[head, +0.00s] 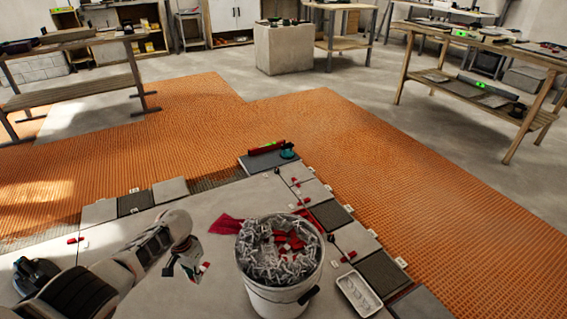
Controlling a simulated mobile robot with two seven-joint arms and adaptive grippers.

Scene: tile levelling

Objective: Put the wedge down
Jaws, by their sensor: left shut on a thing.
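My left gripper (187,264) reaches in from the left and hangs just left of the white bucket (275,292), above the pale tiles. It is shut on a small red wedge (205,266), which is mostly hidden by the fingers and hard to make out. The bucket is full of grey-white clips, with several red wedges (290,240) on top. Other red wedges sit along the tile joints, such as one at the right (348,256) and one at the left (75,240). My right gripper is not in view.
A red cloth (226,224) lies behind the bucket. A white tray (358,294) stands to its right. A dark tile with a red level (267,148) and a teal-topped tool (287,152) lies farther back. Orange matting (400,165) surrounds the tiles. Workbenches stand beyond.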

